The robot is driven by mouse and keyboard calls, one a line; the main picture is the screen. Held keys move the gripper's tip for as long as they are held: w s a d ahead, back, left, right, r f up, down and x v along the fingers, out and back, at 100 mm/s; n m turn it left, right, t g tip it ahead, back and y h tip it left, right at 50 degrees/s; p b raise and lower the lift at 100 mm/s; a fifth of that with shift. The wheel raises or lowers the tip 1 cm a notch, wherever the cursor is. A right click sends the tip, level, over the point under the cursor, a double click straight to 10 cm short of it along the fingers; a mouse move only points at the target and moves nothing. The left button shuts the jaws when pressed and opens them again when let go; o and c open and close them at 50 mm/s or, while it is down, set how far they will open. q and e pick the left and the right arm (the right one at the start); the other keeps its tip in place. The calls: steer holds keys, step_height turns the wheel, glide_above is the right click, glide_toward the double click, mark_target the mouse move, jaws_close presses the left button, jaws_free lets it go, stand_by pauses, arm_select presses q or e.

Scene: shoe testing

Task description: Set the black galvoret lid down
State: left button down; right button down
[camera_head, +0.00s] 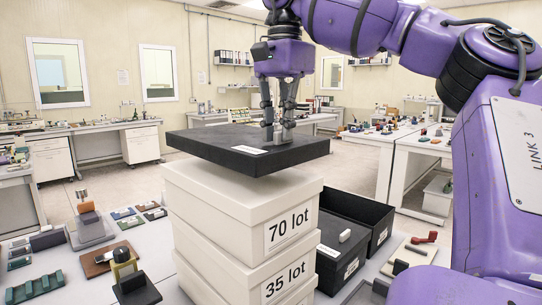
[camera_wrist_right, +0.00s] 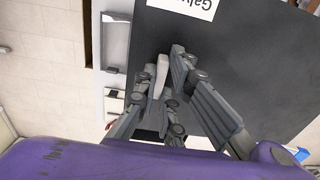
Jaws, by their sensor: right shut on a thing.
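The black galvoret lid (camera_head: 210,145) is a flat square slab with a white label and a small pale knob. My right gripper (camera_head: 277,138) reaches down from above and is shut on that knob. The lid is level, over a stack of white boxes (camera_head: 205,203) marked "70 lot" and "35 lot". My left gripper is not in view.
Right of the stack stand black boxes (camera_head: 331,262), one with a white knob on top, another open behind it (camera_head: 385,226). Coloured fixtures and small blocks (camera_head: 36,286) lie on the table at left. Other workbenches stand farther back.

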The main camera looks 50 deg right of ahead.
mark_target(275, 144)
steer(key=shift+w+a+f, duration=0.3)
steer(key=shift+a+f, duration=0.05)
steer(key=shift+f, duration=0.1)
steer(key=f, duration=0.3)
steer(key=shift+w+a+p, duration=0.15)
steer(key=shift+a+p, duration=0.15)
steer(key=shift+f, duration=0.35)
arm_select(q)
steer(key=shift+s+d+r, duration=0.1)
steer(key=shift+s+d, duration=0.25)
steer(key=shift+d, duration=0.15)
arm_select(e)
steer(key=shift+d, duration=0.1)
steer(key=shift+f, duration=0.15)
steer(key=c, duration=1.8)
jaws_free()
steer(key=shift+c, duration=0.2)
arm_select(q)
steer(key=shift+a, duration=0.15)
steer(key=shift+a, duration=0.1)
